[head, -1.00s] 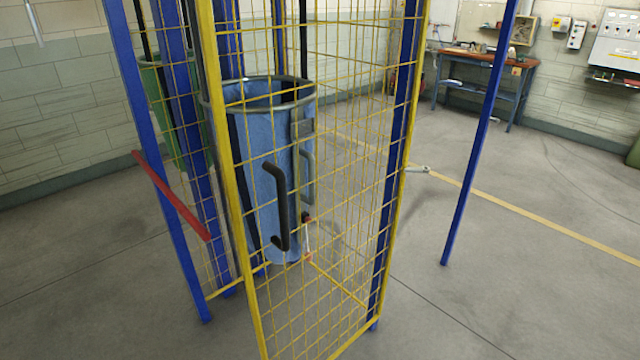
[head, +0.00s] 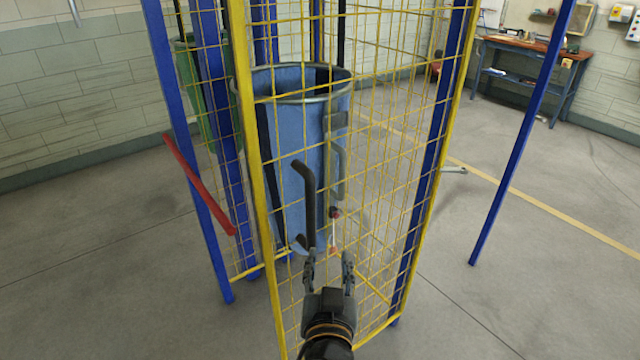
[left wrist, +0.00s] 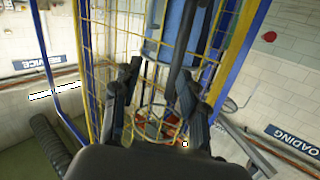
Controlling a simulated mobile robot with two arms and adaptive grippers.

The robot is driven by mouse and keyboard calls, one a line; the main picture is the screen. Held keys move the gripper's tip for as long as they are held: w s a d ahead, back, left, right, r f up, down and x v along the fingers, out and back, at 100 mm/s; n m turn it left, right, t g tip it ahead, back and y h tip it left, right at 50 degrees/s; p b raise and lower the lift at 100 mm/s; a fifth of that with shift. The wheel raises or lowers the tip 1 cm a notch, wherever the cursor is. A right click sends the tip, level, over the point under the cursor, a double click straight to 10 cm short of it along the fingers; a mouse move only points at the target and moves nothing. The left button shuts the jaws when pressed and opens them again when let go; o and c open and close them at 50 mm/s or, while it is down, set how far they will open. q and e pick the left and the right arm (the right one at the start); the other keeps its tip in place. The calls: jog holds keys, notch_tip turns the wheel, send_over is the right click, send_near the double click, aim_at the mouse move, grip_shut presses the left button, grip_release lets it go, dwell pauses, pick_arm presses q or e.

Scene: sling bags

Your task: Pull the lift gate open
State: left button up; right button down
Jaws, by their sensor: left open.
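The lift gate (head: 385,190) is a yellow wire-mesh panel in a yellow frame. It carries a dark vertical handle (head: 306,205) near its left side. My left gripper (head: 330,257) is open and empty, pointing up at the gate just below and right of the handle's lower end. In the left wrist view my gripper's two fingers (left wrist: 158,92) are spread, with mesh and a dark bar, which may be the handle, ahead. I cannot tell whether a finger touches the mesh. My right gripper is not in view.
A blue sling bag (head: 288,160) hangs in a ring behind the mesh, with a green bag (head: 190,75) behind at left. Blue posts (head: 525,135) and a red bar (head: 200,185) stand around the gate. The floor (head: 560,290) at right is clear.

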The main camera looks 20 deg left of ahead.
pick_arm(q)
jog(key=n+y, duration=0.2)
send_near(310, 193)
jog(key=s, duration=0.2)
jog(key=shift+t, duration=0.4)
jog(key=p+x, duration=0.2)
jog(key=x, duration=0.2)
jog(key=p+x, duration=0.2)
jog(key=x, duration=0.2)
jog(key=p+x, duration=0.1)
jog(key=x, duration=0.3)
jog(key=shift+d+f+p, duration=0.2)
jog(key=shift+f+p, duration=0.15)
jog(key=shift+p, duration=0.05)
jog(key=shift+w+a+f, duration=0.15)
jog(key=shift+w, duration=0.4)
grip_shut()
